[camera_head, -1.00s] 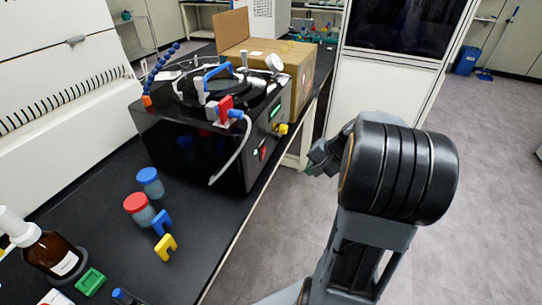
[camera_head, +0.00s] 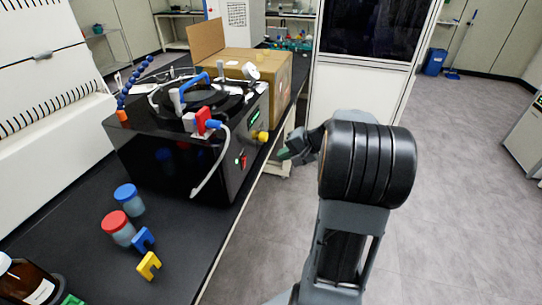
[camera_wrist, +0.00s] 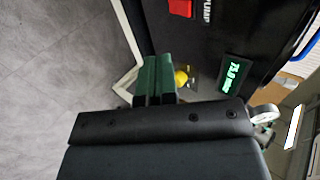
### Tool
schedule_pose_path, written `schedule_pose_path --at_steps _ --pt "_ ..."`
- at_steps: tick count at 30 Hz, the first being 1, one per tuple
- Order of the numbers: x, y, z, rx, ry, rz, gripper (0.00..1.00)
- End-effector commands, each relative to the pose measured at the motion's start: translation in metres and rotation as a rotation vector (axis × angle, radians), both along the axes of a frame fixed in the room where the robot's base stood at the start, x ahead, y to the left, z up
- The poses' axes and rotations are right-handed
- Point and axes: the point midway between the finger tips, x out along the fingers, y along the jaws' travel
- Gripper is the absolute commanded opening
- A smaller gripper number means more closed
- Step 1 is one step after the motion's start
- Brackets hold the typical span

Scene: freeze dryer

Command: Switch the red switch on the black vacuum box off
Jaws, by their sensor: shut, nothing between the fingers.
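The black vacuum box (camera_head: 187,165) stands on the black bench, left of my arm in the head view. A small red switch (camera_head: 243,161) sits on its right-hand face, with a green light beside it. In the wrist view the red switch (camera_wrist: 181,8) is at the top edge, next to the word PUMP and above a green display (camera_wrist: 233,75). My gripper (camera_wrist: 154,60) has green fingers, held together and empty. It is in front of that face, apart from the switch. In the head view my gripper (camera_head: 284,153) is right of the box, partly hidden by my wrist.
A yellow knob (camera_head: 262,137) sticks out of the same face. A hose (camera_head: 212,165) hangs over the box front. Red and blue capped jars (camera_head: 117,226) and small clips (camera_head: 148,265) stand on the bench. Open floor lies to the right.

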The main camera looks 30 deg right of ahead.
Motion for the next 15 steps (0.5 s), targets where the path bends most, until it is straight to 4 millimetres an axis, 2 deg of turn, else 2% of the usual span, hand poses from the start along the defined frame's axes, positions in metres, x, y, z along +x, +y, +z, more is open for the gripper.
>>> schedule_pose_path --at_steps 15 --pt "0.052 0.051 -0.057 0.0 0.003 0.003 0.0"
